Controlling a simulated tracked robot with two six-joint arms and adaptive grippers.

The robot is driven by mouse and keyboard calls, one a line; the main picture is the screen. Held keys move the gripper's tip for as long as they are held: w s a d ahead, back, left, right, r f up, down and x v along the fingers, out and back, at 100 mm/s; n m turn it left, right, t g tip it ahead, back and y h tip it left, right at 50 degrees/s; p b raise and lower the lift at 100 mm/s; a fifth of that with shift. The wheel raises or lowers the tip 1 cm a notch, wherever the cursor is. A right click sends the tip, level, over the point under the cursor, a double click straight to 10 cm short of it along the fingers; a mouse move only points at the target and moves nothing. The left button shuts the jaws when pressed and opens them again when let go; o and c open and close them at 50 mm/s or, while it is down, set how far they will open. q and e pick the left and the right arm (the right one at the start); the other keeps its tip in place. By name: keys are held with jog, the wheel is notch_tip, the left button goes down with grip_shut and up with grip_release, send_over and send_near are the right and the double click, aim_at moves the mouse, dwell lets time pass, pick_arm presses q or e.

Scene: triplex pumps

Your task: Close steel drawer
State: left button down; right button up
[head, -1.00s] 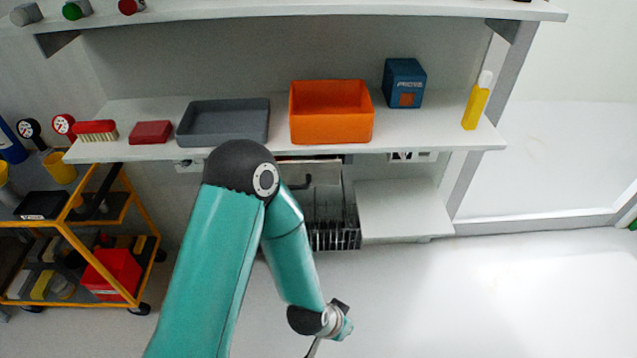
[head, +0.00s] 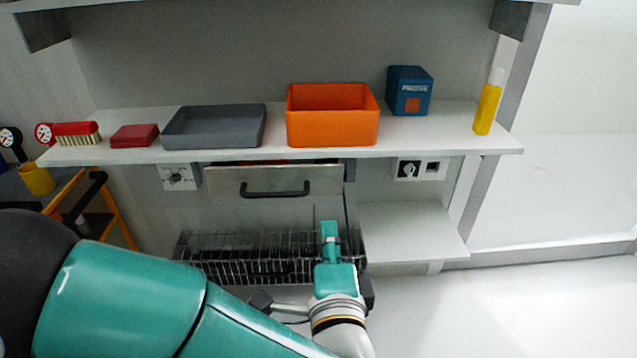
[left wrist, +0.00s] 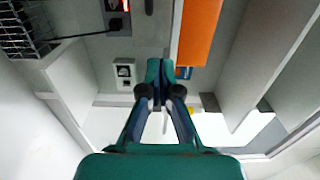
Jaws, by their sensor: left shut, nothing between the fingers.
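The steel drawer (head: 275,181) hangs under the workbench shelf in the head view, with a black bar handle (head: 275,190) on its front. A thin strip of its inside, with something reddish, shows above the front edge, so it stands a little open. My left gripper (head: 329,228) is below and to the right of the handle, apart from the drawer, fingers pointing towards the bench. It is shut and empty. In the left wrist view its fingertips (left wrist: 153,72) meet in the middle. My right gripper is not in view.
The shelf (head: 400,146) holds a grey tray (head: 213,128), an orange bin (head: 332,115), a blue box (head: 409,91) and a yellow bottle (head: 486,105). A wire basket (head: 215,257) and a lower white shelf (head: 415,232) are below. Clear floor lies at right.

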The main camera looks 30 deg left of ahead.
pick_arm(q)
jog(key=p, duration=0.7)
send_near(323, 174)
jog(key=x, duration=0.2)
jog(key=b+x, duration=0.1)
jog(key=x, duration=0.2)
jog(key=shift+w+a+f+b, duration=0.3)
jog(key=shift+b, duration=0.1)
jog(key=shift+w+a+r, duration=0.1)
jog(key=shift+w+a, duration=0.15)
jog(key=shift+w, duration=0.35)
jog(key=shift+a+r, duration=0.1)
jog(key=p+x, duration=0.1)
jog(key=x, duration=0.2)
jog(key=shift+w+a, duration=0.2)
jog(key=shift+w, duration=0.15)
jog(key=shift+r, duration=0.1)
jog(key=shift+s+d, duration=0.1)
